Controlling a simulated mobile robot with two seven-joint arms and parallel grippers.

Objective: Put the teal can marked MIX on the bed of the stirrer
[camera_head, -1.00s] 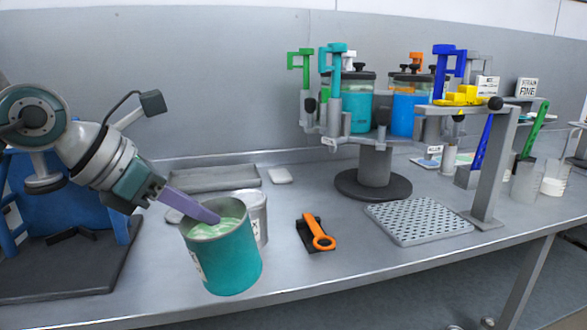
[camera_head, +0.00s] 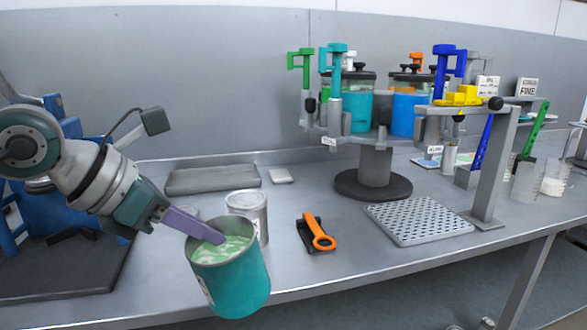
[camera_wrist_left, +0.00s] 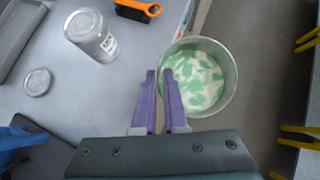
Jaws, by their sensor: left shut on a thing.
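The teal can (camera_head: 240,285) is open on top and full of white and green swirled paint; a pale label shows at its left side, too oblique to read. My left gripper (camera_head: 216,236) is shut on its rim from the left, one finger reaching inside. The can hangs slightly tilted at the table's front edge. In the left wrist view the purple fingers (camera_wrist_left: 163,78) meet the rim of the can (camera_wrist_left: 232,75), which lies over the floor beyond the edge. The blue machine at the far left, likely the stirrer, has a flat dark bed (camera_head: 75,275), partly hidden by my arm.
A silver labelled can (camera_head: 250,208) stands just behind the teal can, with a round lid (camera_wrist_left: 37,82) near it. An orange opener (camera_head: 320,238) lies to the right. A carousel (camera_head: 372,185) and a perforated tray (camera_head: 420,220) are farther right. A grey tray (camera_head: 212,179) lies behind.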

